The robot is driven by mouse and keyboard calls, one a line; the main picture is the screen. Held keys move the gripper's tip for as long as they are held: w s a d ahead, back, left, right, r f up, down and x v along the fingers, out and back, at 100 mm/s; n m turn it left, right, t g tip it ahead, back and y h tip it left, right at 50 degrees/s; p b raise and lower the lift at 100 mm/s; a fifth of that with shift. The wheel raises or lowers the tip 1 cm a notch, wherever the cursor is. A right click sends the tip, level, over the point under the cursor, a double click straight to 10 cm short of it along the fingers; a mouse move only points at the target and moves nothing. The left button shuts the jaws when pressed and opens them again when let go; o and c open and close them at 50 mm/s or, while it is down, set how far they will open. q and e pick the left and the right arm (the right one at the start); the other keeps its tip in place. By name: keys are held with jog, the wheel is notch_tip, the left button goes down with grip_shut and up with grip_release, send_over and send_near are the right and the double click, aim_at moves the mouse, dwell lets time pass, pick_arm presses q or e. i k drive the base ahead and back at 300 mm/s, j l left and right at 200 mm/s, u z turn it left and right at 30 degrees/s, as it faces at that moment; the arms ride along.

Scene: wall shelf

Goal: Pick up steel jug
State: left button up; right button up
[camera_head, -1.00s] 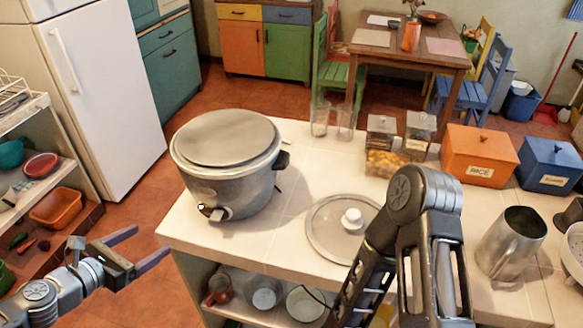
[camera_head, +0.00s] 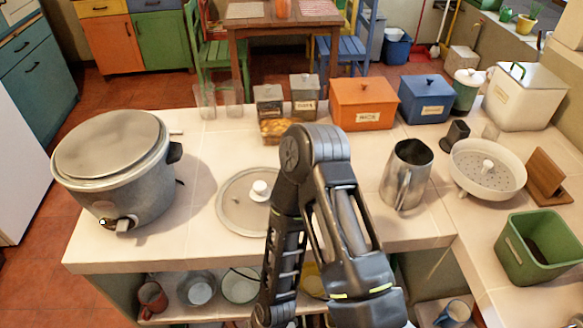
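The steel jug (camera_head: 406,176) stands upright on the white tiled counter (camera_head: 410,228), right of the middle in the head view. It is a shiny metal jug with an open top, and its handle shows on its front side. My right arm rises in front of the counter, to the left of the jug and apart from it in the picture. The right gripper itself is not visible. My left gripper is out of view.
A glass lid (camera_head: 236,212) and a big rice cooker (camera_head: 115,170) are left of my arm. A green bin (camera_head: 540,250) is at right.

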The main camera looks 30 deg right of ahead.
aim_at(406, 176)
jog(key=z, duration=1.55)
jog(key=u, duration=1.05)
jog(key=l+z, duration=0.1)
jog(key=z, duration=0.85)
jog(key=i+z, duration=0.1)
jog(key=z, duration=0.4)
jog(key=i+l, duration=0.05)
